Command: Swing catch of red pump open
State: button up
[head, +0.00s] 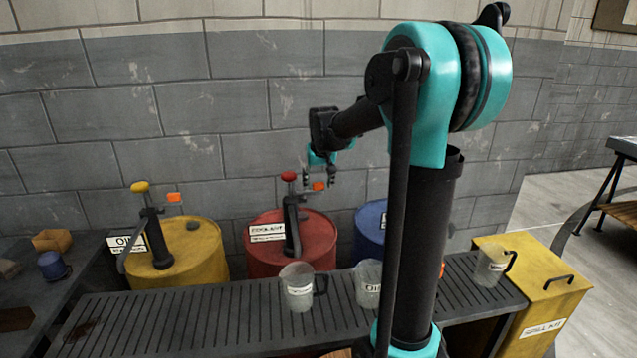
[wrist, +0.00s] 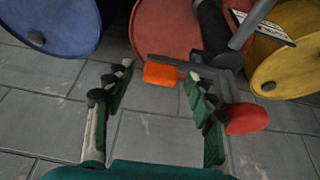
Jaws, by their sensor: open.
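The red pump (head: 292,222) stands on the red drum (head: 262,257), with a red knob (head: 288,176) on top. Its orange catch (head: 319,186) sticks out to the right of the pump head. My gripper (head: 331,177) is open and empty, right at the catch. In the wrist view, the orange catch (wrist: 160,74) appears in the gap between the fingertips of my gripper (wrist: 160,71), touching neither finger visibly. The red knob (wrist: 246,118) lies just outside the right finger. The exact depth between fingertips and catch is hard to tell.
A yellow drum (head: 205,252) with a yellow-knobbed pump stands left, a blue drum (head: 369,222) right, partly behind my arm. Jugs (head: 298,290) stand on the slatted bench (head: 200,325) in front. A yellow spill-kit box (head: 545,285) is at the right. The block wall is close behind.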

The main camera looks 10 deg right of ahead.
jog(key=shift+c, duration=0.5)
grip_shut()
jog(key=shift+s, duration=0.1)
jog(key=shift+s+a+m+g+h, duration=0.5)
jog(key=shift+s+a+m+h, duration=0.2)
jog(key=shift+m, duration=1.65)
jog(key=shift+s+a+m+g+h, duration=0.5)
jog(key=shift+s+a+m+h, duration=0.2)
jog(key=shift+m, duration=1.7)
jog(key=shift+s+a+m+g+h, duration=0.5)
jog(key=shift+s+a+m+h, duration=0.25)
jog(key=shift+m, duration=1.6)
jog(key=shift+w+d, duration=0.1)
